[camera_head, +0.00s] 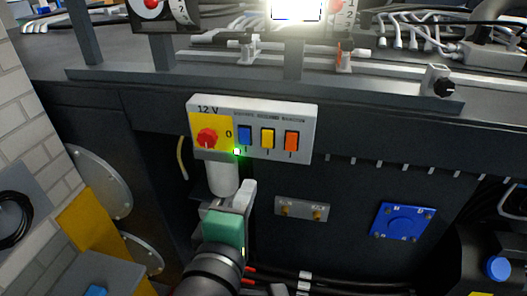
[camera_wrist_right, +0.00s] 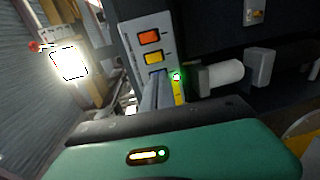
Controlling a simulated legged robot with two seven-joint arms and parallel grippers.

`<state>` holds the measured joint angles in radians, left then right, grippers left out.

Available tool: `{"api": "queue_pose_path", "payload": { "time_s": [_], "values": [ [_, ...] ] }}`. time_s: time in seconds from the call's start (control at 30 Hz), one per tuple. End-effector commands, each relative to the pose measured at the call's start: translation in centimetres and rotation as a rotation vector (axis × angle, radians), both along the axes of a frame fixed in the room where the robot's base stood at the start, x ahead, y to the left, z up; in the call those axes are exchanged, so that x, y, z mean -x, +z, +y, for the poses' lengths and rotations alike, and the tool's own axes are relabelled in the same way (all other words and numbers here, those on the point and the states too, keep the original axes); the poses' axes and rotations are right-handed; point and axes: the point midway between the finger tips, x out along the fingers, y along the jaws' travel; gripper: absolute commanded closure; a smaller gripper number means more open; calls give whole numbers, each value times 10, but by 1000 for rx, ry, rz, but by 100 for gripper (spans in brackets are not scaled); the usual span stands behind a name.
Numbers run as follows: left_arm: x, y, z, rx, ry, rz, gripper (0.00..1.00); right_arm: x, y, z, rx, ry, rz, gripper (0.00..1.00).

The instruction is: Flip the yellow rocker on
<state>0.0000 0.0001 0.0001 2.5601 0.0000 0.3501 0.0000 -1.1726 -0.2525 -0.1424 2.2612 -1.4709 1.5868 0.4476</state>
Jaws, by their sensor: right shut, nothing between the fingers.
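A pale switch panel (camera_head: 312,125) marked 12 V is on the dark chassis wall. The yellow rocker (camera_head: 267,139) sits in it between a blue rocker (camera_head: 245,135) and an orange rocker (camera_head: 291,141). My right gripper (camera_head: 247,186) is shut and empty, just below the panel and left of the yellow rocker. In the right wrist view, the yellow rocker (camera_wrist_right: 153,58) and orange rocker (camera_wrist_right: 149,37) show beyond the shut fingertips (camera_wrist_right: 157,80), which cover part of the panel's lower end. I cannot tell whether they touch the panel. My left gripper is not in view.
A red knob (camera_head: 207,138) on a yellow plate is at the panel's left end. A white cylinder (camera_head: 222,178) stands out below it. A brass-fitted plate (camera_head: 302,209) and a blue square cover (camera_head: 404,221) are lower right. A metal rail (camera_head: 270,82) runs above.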

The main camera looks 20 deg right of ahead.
Motion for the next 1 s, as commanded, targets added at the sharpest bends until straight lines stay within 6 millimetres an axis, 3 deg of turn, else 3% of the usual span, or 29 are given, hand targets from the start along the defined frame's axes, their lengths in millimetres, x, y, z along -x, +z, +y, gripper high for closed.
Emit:
{"api": "queue_pose_path", "payload": {
  "time_s": [0.6, 0.77, 1.0],
  "values": [
    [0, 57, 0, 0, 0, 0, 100, -97, -10, -67, 6, -2, 4, 100],
    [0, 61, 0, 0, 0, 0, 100, -109, -15, -74, 2, -1, 3, 100],
    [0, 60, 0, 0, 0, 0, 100, -111, -17, -75, 1, 0, 3, 100]
  ]
}}
